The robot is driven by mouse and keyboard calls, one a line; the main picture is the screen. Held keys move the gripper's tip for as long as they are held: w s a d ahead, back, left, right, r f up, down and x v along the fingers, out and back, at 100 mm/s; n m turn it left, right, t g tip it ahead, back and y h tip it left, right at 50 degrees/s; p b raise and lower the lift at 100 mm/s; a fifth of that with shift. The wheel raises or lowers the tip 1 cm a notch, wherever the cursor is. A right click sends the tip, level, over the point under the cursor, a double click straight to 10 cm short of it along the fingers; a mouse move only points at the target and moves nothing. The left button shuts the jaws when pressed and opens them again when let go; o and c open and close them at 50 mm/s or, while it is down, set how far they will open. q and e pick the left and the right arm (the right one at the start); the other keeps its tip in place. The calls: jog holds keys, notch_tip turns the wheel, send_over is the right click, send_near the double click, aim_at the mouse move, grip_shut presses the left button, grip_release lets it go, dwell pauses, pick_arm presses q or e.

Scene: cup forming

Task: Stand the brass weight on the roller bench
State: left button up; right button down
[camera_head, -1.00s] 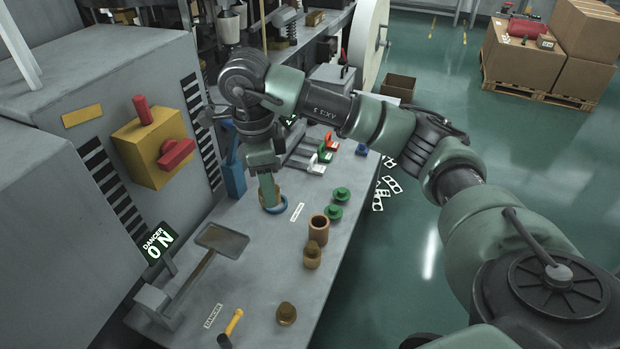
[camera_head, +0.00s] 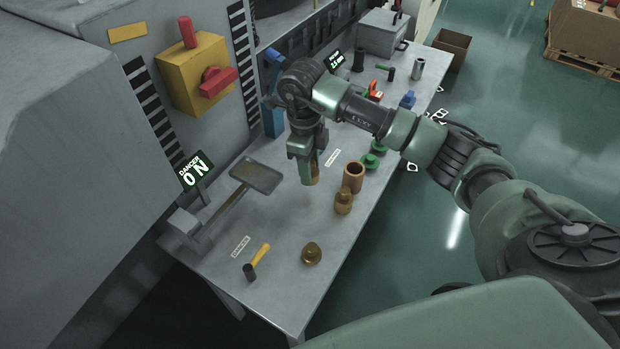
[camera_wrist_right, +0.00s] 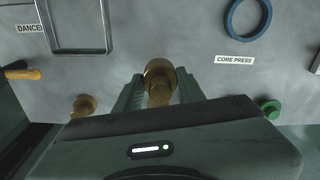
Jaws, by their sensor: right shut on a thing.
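My right gripper (camera_head: 308,181) points down over the grey bench (camera_head: 285,215), left of a copper-coloured cup. It is shut on a brass weight (camera_head: 315,173), mostly hidden by the fingers in the head view. In the right wrist view the brass weight (camera_wrist_right: 159,72) shows between the two fingers of the right gripper (camera_wrist_right: 160,92), with its round end visible. I cannot tell whether its base touches the bench. Two similar brass pieces stand on the bench: one by the cup (camera_head: 343,202), one nearer the front (camera_head: 312,254). My left gripper is not in view.
The copper-coloured cup (camera_head: 353,177) and green pieces (camera_head: 370,161) stand to the right. A blue ring (camera_wrist_right: 249,17) lies by the core press label. A grey plate on an arm (camera_head: 257,176) and a yellow-handled hammer (camera_head: 257,262) are at left. Bench between them is bare.

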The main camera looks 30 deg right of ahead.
notch_tip(320, 180, down, 5)
jog(key=shift+f, duration=0.1)
dwell(0.3)
jog(key=shift+f, duration=0.2)
jog(key=c, duration=0.9)
grip_release()
jog(key=shift+r, duration=0.1)
jog(key=shift+o, duration=0.2)
jog(key=shift+r, duration=0.1)
